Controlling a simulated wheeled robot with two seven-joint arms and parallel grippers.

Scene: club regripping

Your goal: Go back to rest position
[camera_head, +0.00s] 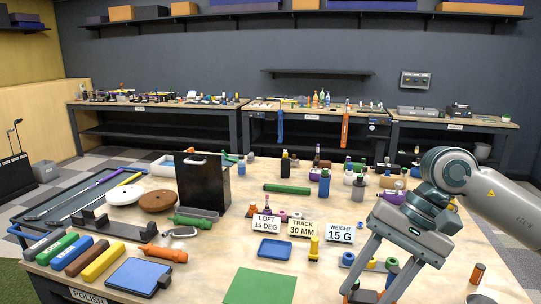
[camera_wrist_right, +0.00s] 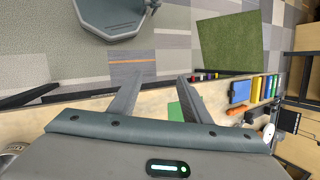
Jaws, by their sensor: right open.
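My right gripper (camera_head: 372,288) hangs over the front right part of the workbench (camera_head: 205,281), its arm coming in from the right. Its two fingers are apart with nothing seen between them. In the right wrist view the open fingers of the right gripper (camera_wrist_right: 157,85) point toward the bench edge and the floor. Small items lie behind and beside the fingers in the head view; I cannot tell whether any touch. My left gripper is not in view.
A green mat (camera_head: 260,287), blue tray (camera_head: 275,249), label cards (camera_head: 302,228) and a black box (camera_head: 203,184) stand on the bench. Several coloured grips (camera_head: 85,255) lie at the left. Bottles and small parts crowd the right half. Back benches (camera_head: 160,104) line the wall.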

